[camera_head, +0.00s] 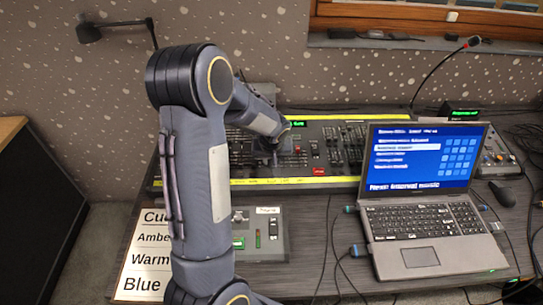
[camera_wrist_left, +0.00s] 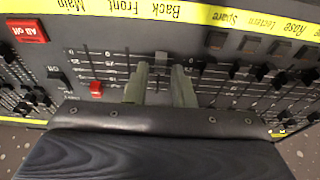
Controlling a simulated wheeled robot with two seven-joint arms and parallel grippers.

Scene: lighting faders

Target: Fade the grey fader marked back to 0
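The fader console (camera_head: 330,150) stands on the desk in the head view, and my left arm reaches over to it. My left gripper (camera_head: 272,158) is low over its left-middle part, where the arm hides much of the detail. In the left wrist view the labels are upside down. The left gripper's two fingers (camera_wrist_left: 160,82) point at the fader slots below the "Back" label (camera_wrist_left: 168,12). A small grey fader knob (camera_wrist_left: 160,60) shows between the fingertips, with gaps appearing on both sides. Its exact scale value is not readable. My right gripper is not in view.
A red fader knob (camera_wrist_left: 97,88) and a red button (camera_wrist_left: 27,30) lie left of the fingers; several black knobs (camera_wrist_left: 262,73) lie right. An open laptop (camera_head: 425,215) stands right of the arm, a small grey box (camera_head: 262,235) in front of the console, and a label sheet (camera_head: 140,262) front left.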

